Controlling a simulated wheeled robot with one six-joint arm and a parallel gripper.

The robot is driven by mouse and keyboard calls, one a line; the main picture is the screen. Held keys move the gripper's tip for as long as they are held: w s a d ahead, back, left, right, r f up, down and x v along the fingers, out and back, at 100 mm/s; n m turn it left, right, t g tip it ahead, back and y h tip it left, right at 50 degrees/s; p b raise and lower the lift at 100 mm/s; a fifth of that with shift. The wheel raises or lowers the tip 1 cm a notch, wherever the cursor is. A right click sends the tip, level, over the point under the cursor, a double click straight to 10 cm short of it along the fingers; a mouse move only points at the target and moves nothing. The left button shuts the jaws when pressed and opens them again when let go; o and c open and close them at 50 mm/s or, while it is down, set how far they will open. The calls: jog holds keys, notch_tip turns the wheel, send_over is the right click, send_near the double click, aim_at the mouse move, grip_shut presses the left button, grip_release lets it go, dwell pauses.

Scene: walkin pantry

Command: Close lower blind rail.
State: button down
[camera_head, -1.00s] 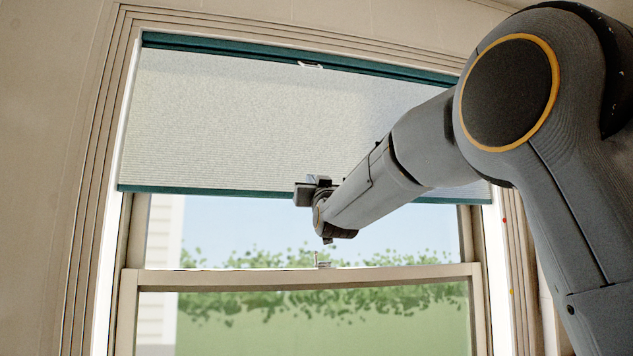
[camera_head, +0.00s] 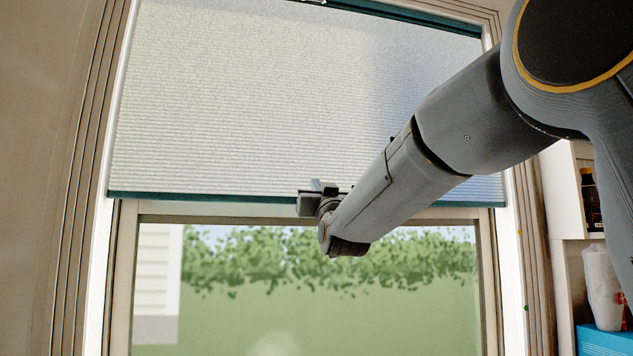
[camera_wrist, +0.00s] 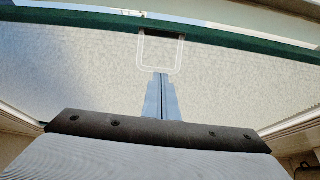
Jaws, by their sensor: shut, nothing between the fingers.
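The lower blind rail (camera_head: 210,198) is a dark teal bar along the bottom of the pale pleated blind (camera_head: 230,100). It lies level with the top of the lower window sash. In the wrist view the green rail (camera_wrist: 60,17) crosses the top, with a pale loop handle (camera_wrist: 178,68) at its middle. My gripper (camera_head: 312,190) is at the rail's middle in the head view and hides part of it. In the wrist view its fingers (camera_wrist: 161,78) are shut together, with tips at the handle's near edge; I cannot tell whether they touch.
The upper teal rail (camera_head: 420,15) is at the top of the head view. Below the blind, the lower window pane (camera_head: 300,300) is uncovered. A white shelf unit (camera_head: 562,190) with a dark bottle (camera_head: 591,200) and a blue box (camera_head: 604,342) stands at the right.

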notch_tip(320, 180, down, 46)
jog(key=b, duration=2.5)
jog(key=shift+b, duration=0.4)
